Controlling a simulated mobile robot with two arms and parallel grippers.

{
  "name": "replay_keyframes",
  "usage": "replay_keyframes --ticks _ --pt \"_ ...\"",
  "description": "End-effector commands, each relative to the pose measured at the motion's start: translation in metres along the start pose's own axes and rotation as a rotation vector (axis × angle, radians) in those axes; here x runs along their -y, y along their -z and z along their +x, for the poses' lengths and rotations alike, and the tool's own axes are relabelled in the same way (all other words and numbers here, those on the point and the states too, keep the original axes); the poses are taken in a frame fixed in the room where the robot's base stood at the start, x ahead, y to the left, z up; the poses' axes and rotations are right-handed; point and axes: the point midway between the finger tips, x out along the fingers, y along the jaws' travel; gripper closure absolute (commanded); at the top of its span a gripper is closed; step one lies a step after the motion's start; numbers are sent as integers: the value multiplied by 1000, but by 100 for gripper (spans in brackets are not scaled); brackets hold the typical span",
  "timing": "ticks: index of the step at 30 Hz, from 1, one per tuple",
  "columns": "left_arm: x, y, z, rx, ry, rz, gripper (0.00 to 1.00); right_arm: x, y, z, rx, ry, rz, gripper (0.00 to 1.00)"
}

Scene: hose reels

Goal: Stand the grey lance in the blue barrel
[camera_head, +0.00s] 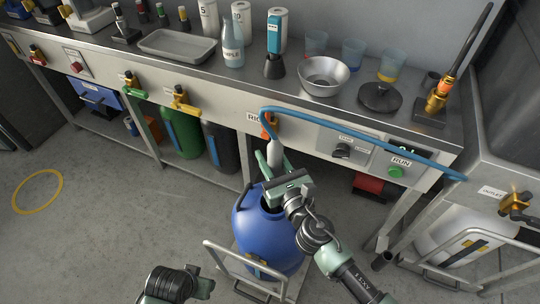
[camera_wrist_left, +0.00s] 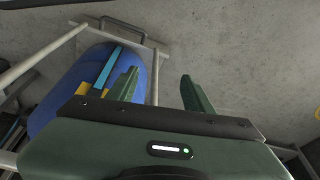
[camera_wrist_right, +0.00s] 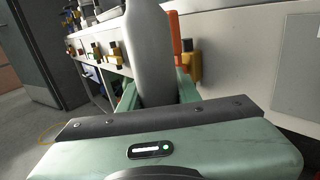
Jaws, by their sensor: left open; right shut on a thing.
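My right gripper (camera_head: 283,184) is shut on the grey lance (camera_head: 274,153), with a blue hose (camera_head: 350,132) running from its upper end. In the right wrist view the lance (camera_wrist_right: 150,48) stands nearly upright between the fingers (camera_wrist_right: 155,95). My left gripper (camera_wrist_left: 160,92) is open and empty, near the barrel (camera_wrist_left: 65,100) in the left wrist view.
The barrel stands in a trolley with a metal handle (camera_head: 240,260). Behind it is a steel bench (camera_head: 190,75) with a bottle (camera_head: 233,47), a bowl (camera_head: 323,76) and valves along its front. A sink unit (camera_head: 505,155) is at right. The floor at left is clear.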

Motion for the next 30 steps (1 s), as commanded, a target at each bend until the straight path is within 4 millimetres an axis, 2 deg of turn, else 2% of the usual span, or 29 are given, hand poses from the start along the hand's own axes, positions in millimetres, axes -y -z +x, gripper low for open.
replay_keyframes --ticks 30 --pt "3 15 -69 -40 7 -6 49 0 26 0 2 0 0 100"
